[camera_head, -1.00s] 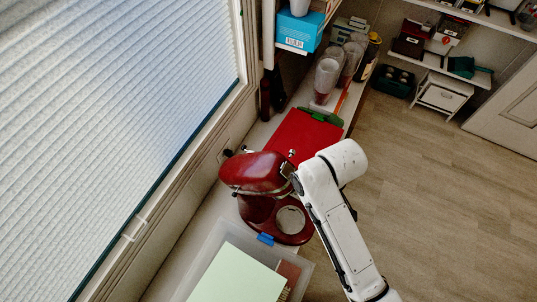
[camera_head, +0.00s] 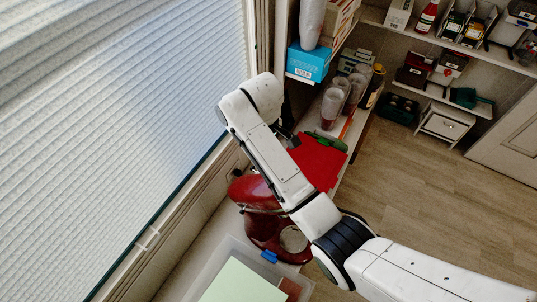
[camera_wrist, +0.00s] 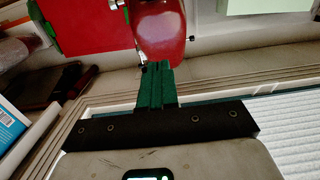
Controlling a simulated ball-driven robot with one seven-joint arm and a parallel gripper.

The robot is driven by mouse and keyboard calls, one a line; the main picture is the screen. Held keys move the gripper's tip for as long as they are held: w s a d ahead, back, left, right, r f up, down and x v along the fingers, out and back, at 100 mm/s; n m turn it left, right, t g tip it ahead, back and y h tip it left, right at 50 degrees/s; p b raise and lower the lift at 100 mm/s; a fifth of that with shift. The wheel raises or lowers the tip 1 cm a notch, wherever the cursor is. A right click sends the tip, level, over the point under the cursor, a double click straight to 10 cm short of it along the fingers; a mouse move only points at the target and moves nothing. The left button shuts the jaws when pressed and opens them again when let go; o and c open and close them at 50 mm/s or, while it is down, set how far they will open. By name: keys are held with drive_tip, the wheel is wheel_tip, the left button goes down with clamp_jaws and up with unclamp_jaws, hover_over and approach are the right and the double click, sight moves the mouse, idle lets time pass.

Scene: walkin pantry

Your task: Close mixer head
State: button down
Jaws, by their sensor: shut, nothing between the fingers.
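The red stand mixer (camera_head: 250,190) stands on the counter by the window in the head view, partly hidden behind my arm. Its head looks tilted up above the base with the round plate (camera_head: 293,239), though my arm covers part of it. In the wrist view the rounded end of the mixer head (camera_wrist: 160,35) is at top centre. My gripper (camera_wrist: 158,66) has its green fingers together, empty, with the tips overlapping the lower edge of the mixer head in the picture. I cannot tell whether they touch. In the head view the gripper is hidden behind my arm.
A red board (camera_head: 318,163) lies behind the mixer, with clear cups (camera_head: 331,105) beyond it. A clear bin (camera_head: 215,268) with a pale green sheet (camera_head: 243,283) stands in front. The window blind (camera_head: 110,130) is close on the left. Floor (camera_head: 430,190) on the right is open.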

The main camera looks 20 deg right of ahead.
hover_over(264, 193)
drive_tip(key=w+d, duration=0.3)
wheel_tip(264, 193, down, 7)
drive_tip(key=shift+s+d+f+p, duration=0.4)
drive_tip(key=shift+s+f+p, duration=0.1)
drive_tip(key=shift+s+f, duration=0.25)
drive_tip(key=shift+s+d+f, duration=0.3)
drive_tip(key=shift+s+f, duration=0.05)
drive_tip(key=shift+f, duration=0.35)
